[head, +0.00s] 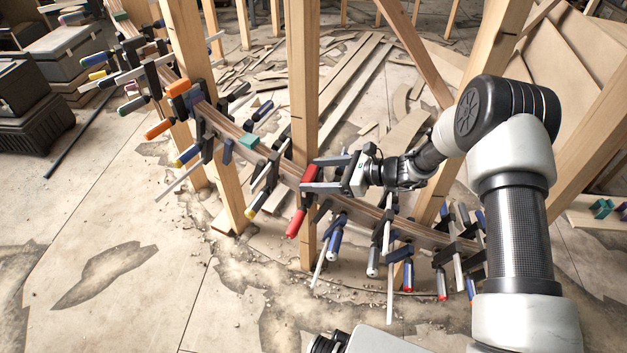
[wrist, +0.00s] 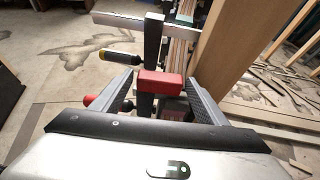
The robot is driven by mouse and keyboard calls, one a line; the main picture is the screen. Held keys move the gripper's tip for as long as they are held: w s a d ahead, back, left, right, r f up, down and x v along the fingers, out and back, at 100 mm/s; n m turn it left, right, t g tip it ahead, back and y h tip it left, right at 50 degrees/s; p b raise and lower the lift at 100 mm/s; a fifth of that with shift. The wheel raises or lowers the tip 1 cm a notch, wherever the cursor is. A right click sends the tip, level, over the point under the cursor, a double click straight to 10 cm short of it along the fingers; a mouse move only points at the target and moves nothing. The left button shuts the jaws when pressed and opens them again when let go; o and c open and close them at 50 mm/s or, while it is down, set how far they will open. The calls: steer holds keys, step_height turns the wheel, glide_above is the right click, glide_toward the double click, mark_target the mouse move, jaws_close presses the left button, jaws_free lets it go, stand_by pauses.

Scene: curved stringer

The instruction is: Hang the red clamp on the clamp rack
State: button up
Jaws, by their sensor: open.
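The red clamp (head: 296,222) sits at the curved laminated stringer (head: 350,208), beside an upright wooden post; its red handle hangs down. My gripper (head: 307,174) reaches in from the right with its jaws open. In the wrist view, the clamp's red block (wrist: 160,84) and dark bar lie between the two fingers, with visible gaps at the sides. A red handle end (wrist: 89,100) shows left of the left finger. Whether the clamp still grips the stringer is hard to tell. I cannot make out a clamp rack in either view.
Several other clamps with blue, orange and yellow handles line the stringer on both sides, close to my gripper. Wooden posts (head: 305,80) stand along it. Dark cases (head: 65,55) are at the left. Bare floor (head: 100,240) is free at front left.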

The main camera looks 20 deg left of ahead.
steer(key=x, duration=0.2)
steer(key=shift+a+f, duration=0.2)
steer(key=shift+a, duration=0.1)
steer(key=c, duration=1.3)
steer(key=shift+r, duration=0.1)
steer(key=shift+c, duration=0.7)
steer(key=shift+r, duration=0.1)
